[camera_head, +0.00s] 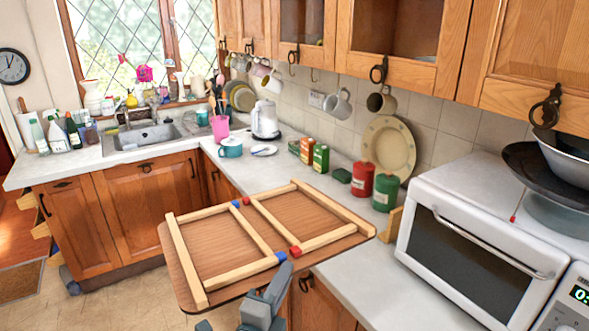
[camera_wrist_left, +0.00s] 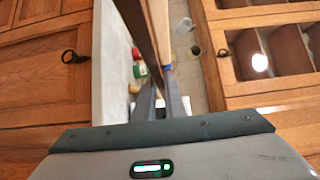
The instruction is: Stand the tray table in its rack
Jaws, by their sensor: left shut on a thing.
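The tray table (camera_head: 213,246) is a brown wooden board with folded pale wooden legs and red and blue fittings on the side facing the head camera. It is tilted and overlaps the counter edge in the head view. My left gripper (camera_head: 268,298) is shut on its near edge. In the left wrist view the tray table (camera_wrist_left: 157,30) shows nearly edge-on between my left fingers (camera_wrist_left: 160,100). A small pale wooden piece (camera_head: 392,223) beside the white oven may be part of the rack; the rest is hidden. My right gripper is not in view.
A red canister (camera_head: 363,179) and a green canister (camera_head: 385,192) stand beyond the tray table, before a leaning plate (camera_head: 389,148). The white oven (camera_head: 478,258) stands to the right. A kettle (camera_head: 265,119) and teal pot (camera_head: 231,147) stand farther back. The front-right counter (camera_head: 365,285) is bare.

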